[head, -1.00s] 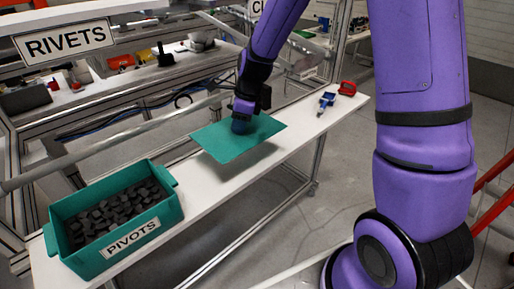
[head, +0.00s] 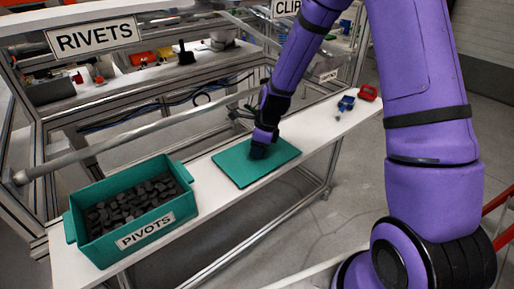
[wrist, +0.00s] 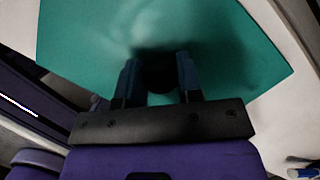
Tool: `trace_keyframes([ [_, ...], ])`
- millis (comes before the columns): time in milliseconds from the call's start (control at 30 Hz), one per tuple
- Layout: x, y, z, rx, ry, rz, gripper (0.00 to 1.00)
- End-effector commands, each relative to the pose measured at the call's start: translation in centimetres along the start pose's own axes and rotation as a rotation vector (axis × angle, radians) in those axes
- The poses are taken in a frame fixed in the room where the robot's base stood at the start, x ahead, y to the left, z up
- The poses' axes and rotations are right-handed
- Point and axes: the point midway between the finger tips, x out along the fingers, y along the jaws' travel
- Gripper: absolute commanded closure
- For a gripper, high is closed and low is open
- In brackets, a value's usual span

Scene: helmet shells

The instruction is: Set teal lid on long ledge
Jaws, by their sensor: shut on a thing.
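The teal lid (head: 232,167) is a flat rectangular plate. In the head view it lies flat at the long white ledge (head: 206,190), between the teal bin and the blue and red tools; I cannot tell whether it fully touches the ledge. My gripper (head: 259,151) is above the lid's middle, pointing down. In the wrist view the lid (wrist: 85,45) fills most of the picture, and the two blue fingers (wrist: 158,80) are closed on a dark knob on it. The knob is mostly hidden in the head view.
A teal bin (head: 180,205) labelled PIVOTS, full of dark pieces, stands on the ledge to the left. A blue tool (head: 345,104) and a red tool (head: 368,92) lie at the ledge's far right end. A grey rail (head: 110,145) runs behind the ledge.

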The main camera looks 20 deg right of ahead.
Motion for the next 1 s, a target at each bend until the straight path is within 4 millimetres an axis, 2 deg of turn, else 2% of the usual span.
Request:
trace_keyframes([
  [167,0.3,0.0,-0.1,0.001,0.000,0.001,0.92],
  [200,0.3,0.0,-0.1,0.000,0.000,0.001,0.60],
  [300,0.2,0.0,-0.1,0.000,0.000,0.000,0.41],
  [667,-0.3,-0.1,0.0,0.000,0.000,-0.002,0.41],
  [767,-1.3,-0.1,0.0,0.000,0.000,-0.003,0.41],
  [1000,-5.4,-0.1,0.1,-0.001,-0.001,-0.005,0.41],
])
